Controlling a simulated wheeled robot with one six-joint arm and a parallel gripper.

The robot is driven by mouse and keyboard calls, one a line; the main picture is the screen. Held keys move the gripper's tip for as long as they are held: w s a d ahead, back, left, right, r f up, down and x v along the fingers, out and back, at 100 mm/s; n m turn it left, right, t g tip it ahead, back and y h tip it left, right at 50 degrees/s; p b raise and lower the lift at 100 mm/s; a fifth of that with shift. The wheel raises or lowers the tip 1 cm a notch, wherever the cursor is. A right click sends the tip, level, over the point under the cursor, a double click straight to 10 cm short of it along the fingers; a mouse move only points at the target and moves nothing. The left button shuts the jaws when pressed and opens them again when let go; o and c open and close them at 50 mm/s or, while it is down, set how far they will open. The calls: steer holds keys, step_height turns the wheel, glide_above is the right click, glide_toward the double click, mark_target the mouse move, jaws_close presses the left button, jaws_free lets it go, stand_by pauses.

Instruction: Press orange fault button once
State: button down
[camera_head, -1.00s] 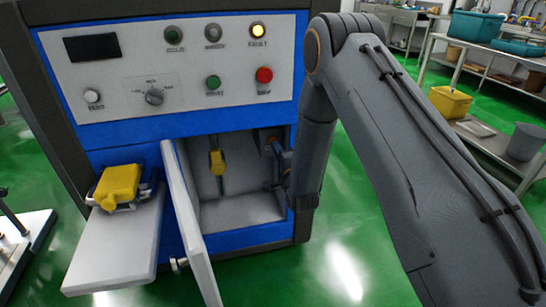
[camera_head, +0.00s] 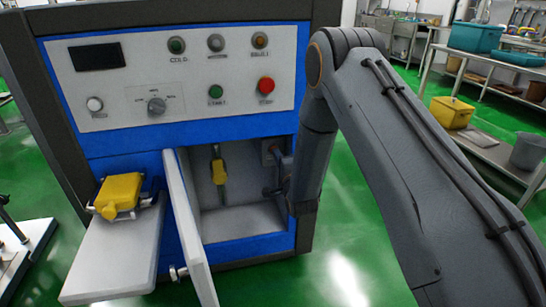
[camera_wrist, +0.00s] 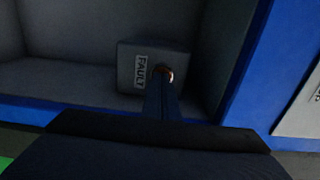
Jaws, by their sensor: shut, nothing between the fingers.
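The grey box labelled FAULT (camera_wrist: 140,72) is inside the open cabinet compartment, seen in the wrist view. Its orange button (camera_wrist: 169,72) shows only as a small rim, mostly hidden behind my gripper. My gripper (camera_wrist: 162,76) is shut and empty, its tip at the button and seemingly touching it. In the head view my gripper (camera_head: 275,160) reaches into the right side of the compartment, and the box is mostly hidden there. The FAULT lamp (camera_head: 260,41) at the panel's top right looks dull orange, unlit.
The compartment door (camera_head: 188,225) stands open to the left of my arm. A yellow-handled valve (camera_head: 218,170) hangs inside the compartment. A white shelf (camera_head: 110,255) with a yellow part (camera_head: 119,194) juts out left. The red button (camera_head: 266,85) is on the panel above.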

steer(key=p+v, duration=0.2)
steer(key=v, duration=1.2)
stand_by(0.4)
